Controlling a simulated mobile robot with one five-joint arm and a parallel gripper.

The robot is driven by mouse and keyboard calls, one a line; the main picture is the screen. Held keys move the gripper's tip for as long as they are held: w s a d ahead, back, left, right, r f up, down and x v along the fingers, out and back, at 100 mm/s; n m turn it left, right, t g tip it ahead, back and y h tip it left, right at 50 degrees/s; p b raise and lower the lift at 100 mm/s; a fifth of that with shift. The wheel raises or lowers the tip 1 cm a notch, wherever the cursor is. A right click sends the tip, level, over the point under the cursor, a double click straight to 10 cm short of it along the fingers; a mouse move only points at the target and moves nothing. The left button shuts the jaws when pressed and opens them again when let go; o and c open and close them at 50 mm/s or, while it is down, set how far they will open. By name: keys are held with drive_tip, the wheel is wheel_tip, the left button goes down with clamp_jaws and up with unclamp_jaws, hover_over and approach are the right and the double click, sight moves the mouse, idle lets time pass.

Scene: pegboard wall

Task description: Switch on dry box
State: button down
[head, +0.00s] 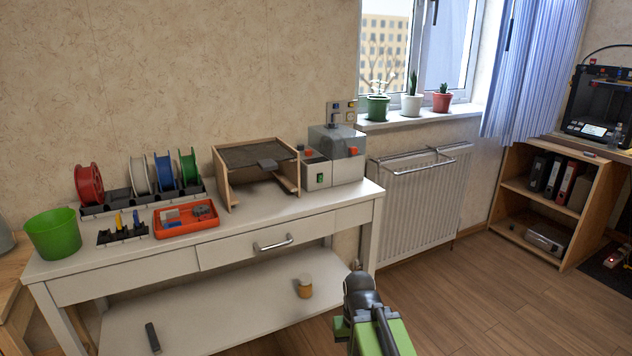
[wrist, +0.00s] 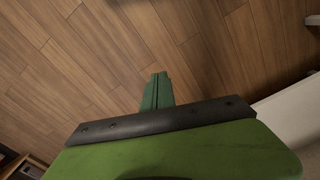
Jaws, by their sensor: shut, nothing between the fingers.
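A grey and white box-shaped device (head: 338,152) stands at the right end of the white table. It looks like the dry box, though I see no label to confirm it. A green switch (head: 320,178) is on its low front part, and red parts show on its top and side. I cannot tell the switch's position. My gripper (head: 356,268) is in front of the table, low and apart from the device. In the wrist view its green fingers (wrist: 157,88) are together and empty, over the wooden floor.
The white table (head: 230,222) also holds a wooden open-fronted box (head: 222,180), an orange tray (head: 160,232), filament spools (head: 89,184) and a green bucket (head: 53,235). A radiator (head: 410,205) is right of the table.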

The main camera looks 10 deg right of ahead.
drive_tip(key=w+a+r+m+t+y+p, duration=0.2)
drive_tip(key=w+r+m+t+y+p, duration=0.15)
drive_tip(key=w+r+m+p, duration=0.6)
drive_tip(key=w+a+r+m+t+y+p, duration=0.2)
drive_tip(key=w+r+m+t+p, duration=0.35)
drive_tip(key=r, duration=0.65)
drive_tip(key=w+d+r+m+t+p, duration=0.2)
drive_tip(key=w+r+m+p, duration=0.1)
drive_tip(key=r+m, duration=0.5)
drive_tip(key=w+d+r+m+t+p, duration=0.2)
drive_tip(key=w+d+r+m+p, duration=0.1)
drive_tip(key=r+m, duration=0.4)
drive_tip(key=shift+w+d+r+m+h, duration=0.35)
drive_tip(key=shift+w+m, duration=0.1)
drive_tip(key=shift+m, duration=0.55)
